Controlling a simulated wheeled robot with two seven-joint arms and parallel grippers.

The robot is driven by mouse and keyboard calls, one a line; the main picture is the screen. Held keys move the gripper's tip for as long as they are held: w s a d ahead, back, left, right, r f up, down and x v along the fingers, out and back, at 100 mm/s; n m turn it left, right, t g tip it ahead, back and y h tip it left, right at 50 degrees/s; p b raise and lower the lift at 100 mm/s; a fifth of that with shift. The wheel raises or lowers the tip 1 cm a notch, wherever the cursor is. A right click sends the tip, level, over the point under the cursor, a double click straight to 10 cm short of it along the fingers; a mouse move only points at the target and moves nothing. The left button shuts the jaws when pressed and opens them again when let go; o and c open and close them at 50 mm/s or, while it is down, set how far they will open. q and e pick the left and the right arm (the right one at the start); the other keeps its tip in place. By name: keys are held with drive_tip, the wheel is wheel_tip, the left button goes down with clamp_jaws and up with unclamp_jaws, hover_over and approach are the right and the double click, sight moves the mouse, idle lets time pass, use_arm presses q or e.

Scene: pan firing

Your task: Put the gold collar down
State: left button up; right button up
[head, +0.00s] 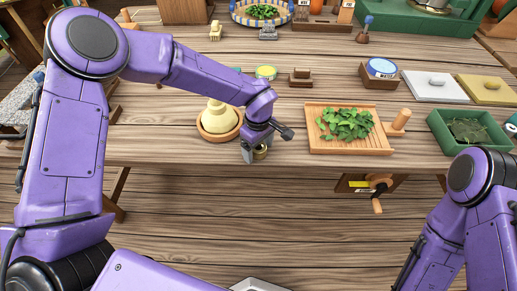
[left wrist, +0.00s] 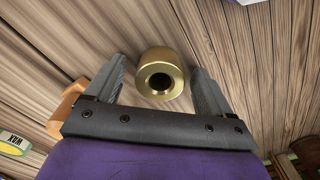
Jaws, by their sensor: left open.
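The gold collar (left wrist: 157,57) is a short brass ring with a dark centre hole. In the left wrist view it sits between the two fingers of my left gripper (left wrist: 158,66), which is open. A gap shows on its left side; its right side is close to the other finger. In the head view the collar (head: 261,153) shows low by my left gripper (head: 254,152), at the table's front edge, partly hidden by the gripper. I cannot tell exactly how it rests. My right arm is at the lower right; its gripper is out of view.
A wooden bowl (head: 207,132) with a pale stacked piece stands just left of my left gripper. A slatted wooden tray (head: 322,144) with green leaves is to the right. A green bin (head: 446,143) stands farther right. Bare table lies between bowl and tray.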

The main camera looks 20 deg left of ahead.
use_arm(q)
drive_tip(key=shift+r, duration=0.1)
drive_tip(key=c, duration=1.5)
